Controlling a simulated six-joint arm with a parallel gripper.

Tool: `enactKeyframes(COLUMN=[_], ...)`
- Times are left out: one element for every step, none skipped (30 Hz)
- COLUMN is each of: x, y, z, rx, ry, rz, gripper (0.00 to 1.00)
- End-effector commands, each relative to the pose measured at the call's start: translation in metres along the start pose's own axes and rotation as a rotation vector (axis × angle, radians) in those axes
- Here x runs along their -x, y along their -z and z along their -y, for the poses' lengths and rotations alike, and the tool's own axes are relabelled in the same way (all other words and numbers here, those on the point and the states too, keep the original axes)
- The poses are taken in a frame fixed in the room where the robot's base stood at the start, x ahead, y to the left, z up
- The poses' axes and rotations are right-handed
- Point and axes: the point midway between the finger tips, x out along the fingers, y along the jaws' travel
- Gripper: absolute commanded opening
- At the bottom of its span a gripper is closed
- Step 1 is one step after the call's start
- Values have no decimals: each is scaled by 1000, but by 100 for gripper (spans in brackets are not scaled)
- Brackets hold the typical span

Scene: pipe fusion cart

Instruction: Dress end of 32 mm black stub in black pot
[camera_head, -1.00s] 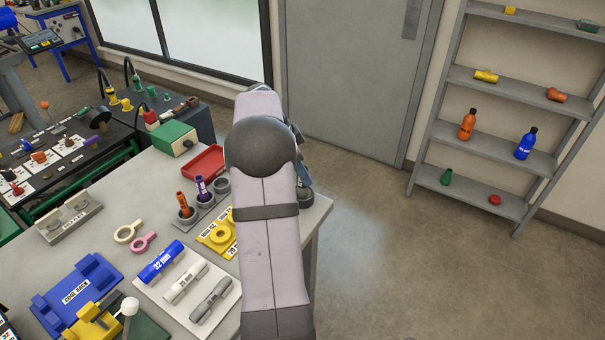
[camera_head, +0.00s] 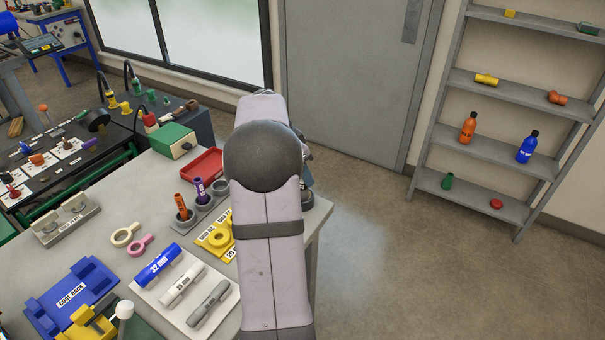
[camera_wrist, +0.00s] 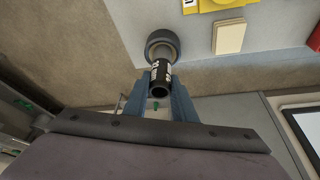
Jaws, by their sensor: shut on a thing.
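My gripper (camera_wrist: 158,98) is shut on the black stub (camera_wrist: 161,72), a short dark tube with a white printed label, in the wrist view. The stub's hollow near end faces the camera and its far end points at the black pot. The black pot (camera_wrist: 163,41) is a round dark cup near the table edge, just beyond the stub. I cannot tell whether the stub's far end is touching the pot or inside it. In the head view my arm hides the stub and most of the gripper; the black pot (camera_head: 306,199) shows only partly beside the arm.
A grey holder (camera_head: 205,212) with an orange and a purple stub stands left of my arm. A yellow plate (camera_head: 214,241), a red tray (camera_head: 203,163) and a white board (camera_head: 190,315) with labelled pipes are nearby. The floor right of the table is clear.

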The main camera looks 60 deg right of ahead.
Motion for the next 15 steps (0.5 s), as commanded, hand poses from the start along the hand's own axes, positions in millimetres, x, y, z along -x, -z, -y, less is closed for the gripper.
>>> enactKeyframes(x=[-1, 0, 0, 0, 0, 0, 0, 0, 1, 0, 0, 1, 0, 0, 0], y=[-2, -2, -2, -1, -1, -1, -1, -1, -1, -1, -1, -1, -1, -1, -1], z=[0, 0, 0, 0, -1, -1, -1, -1, -1, -1, -1, -1, -1, -1, -1], rx=[-46, -81, -129, -163, -187, -221, -247, -267, -294, -313, -333, -354, -367, -380, -395], ry=[-27, -43, -62, -76, -87, -99, -111, -119, -129, -139, -146, -154, -160, -166, -171], rz=[5, 5, 5, 4, 5, 5, 4, 4, 4, 4, 4, 3, 4, 4, 4], gripper=[0, 0, 0, 0, 0, 0, 0, 0, 0, 0, 0, 0, 0, 0, 0])
